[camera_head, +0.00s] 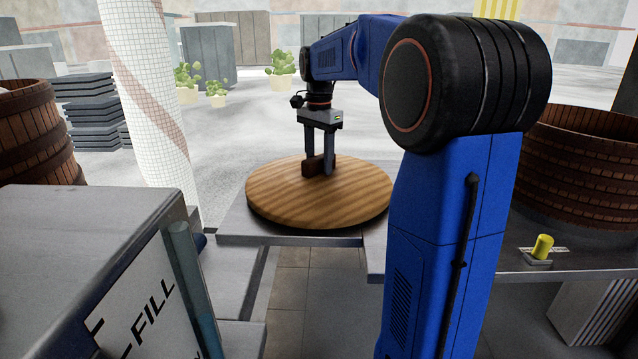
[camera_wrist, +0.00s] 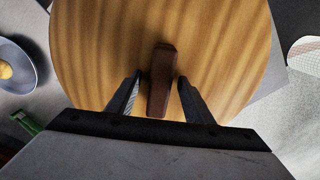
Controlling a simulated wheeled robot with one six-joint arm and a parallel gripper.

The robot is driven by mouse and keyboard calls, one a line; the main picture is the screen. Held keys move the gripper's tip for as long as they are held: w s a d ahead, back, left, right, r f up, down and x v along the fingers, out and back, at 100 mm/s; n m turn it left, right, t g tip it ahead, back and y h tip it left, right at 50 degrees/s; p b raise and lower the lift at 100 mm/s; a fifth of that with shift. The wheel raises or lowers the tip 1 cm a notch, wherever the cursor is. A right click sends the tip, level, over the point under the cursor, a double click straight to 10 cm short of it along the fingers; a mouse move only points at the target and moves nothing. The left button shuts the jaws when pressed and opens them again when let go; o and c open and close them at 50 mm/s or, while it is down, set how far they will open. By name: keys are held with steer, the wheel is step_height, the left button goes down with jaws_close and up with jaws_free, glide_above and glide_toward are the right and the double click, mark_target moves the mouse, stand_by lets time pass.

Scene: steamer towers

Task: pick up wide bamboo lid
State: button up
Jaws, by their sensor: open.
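The wide bamboo lid (camera_head: 275,198) is a round, flat, striped wooden disc lying on a grey metal counter in the middle of the head view. A dark brown handle block (camera_head: 309,168) stands up at its centre. My gripper (camera_head: 319,170) points down at the lid with its two fingers on either side of the handle. In the wrist view the lid (camera_wrist: 100,50) fills the middle, and the handle (camera_wrist: 161,80) lies between the open fingers of my gripper (camera_wrist: 158,88). A gap shows on both sides of the handle.
Brown wooden tubs stand at the left (camera_head: 35,135) and right (camera_head: 575,165). A white tiled column (camera_head: 150,100) rises behind the counter (camera_head: 232,228). A yellow knob (camera_head: 542,246) sits at right. A bowl (camera_wrist: 15,65) with something yellow lies left in the wrist view.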

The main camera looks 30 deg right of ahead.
jaws_close()
steer(key=shift+r, duration=0.1)
step_height(320, 180, up, 10)
steer(key=shift+r, duration=0.2)
stand_by(0.4)
steer(key=c, duration=1)
jaws_free()
steer(key=shift+c, duration=0.2)
jaws_close()
